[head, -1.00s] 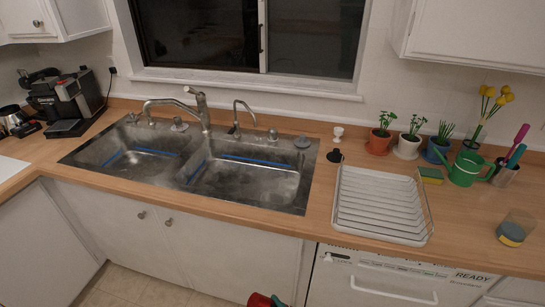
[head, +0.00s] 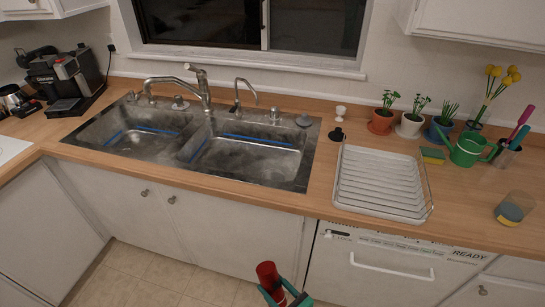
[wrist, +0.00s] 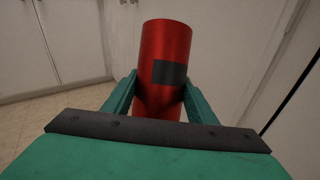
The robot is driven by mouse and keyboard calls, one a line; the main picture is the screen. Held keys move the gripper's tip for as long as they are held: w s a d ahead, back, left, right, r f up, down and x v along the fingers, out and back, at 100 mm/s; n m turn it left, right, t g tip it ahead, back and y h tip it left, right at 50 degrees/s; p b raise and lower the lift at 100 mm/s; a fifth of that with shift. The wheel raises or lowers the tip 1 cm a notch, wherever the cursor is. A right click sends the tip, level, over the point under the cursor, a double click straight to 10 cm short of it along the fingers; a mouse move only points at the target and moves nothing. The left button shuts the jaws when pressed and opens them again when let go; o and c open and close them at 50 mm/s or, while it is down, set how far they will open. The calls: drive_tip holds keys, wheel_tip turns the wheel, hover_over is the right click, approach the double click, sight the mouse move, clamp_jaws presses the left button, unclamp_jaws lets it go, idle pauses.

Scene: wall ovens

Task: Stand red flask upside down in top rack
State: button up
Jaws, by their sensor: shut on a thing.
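The red flask (head: 267,274) is a red cylinder with a dark patch on its side. My green gripper (head: 275,293) is shut on it low in the head view, in front of the cabinets and below the counter's front edge. In the wrist view the flask (wrist: 162,55) stands between the green fingers (wrist: 160,100), one on each side, leaning slightly. Its lower end is hidden by my gripper. The dishwasher (head: 375,270) is shut, with its front panel reading READY, and no rack inside it can be seen.
A white dish rack (head: 381,185) sits empty on the counter above the dishwasher. The double sink (head: 200,140) is to its left. Open floor lies left of my gripper.

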drive_tip(key=shift+w+t, duration=0.15)
drive_tip(key=shift+t, duration=0.45)
drive_tip(key=n+t+y, duration=0.1)
drive_tip(key=t+y, duration=0.1)
drive_tip(key=y, duration=0.1)
drive_tip(key=shift+d+t, duration=0.1)
drive_tip(key=shift+t, duration=0.3)
drive_tip(key=shift+y, duration=0.4)
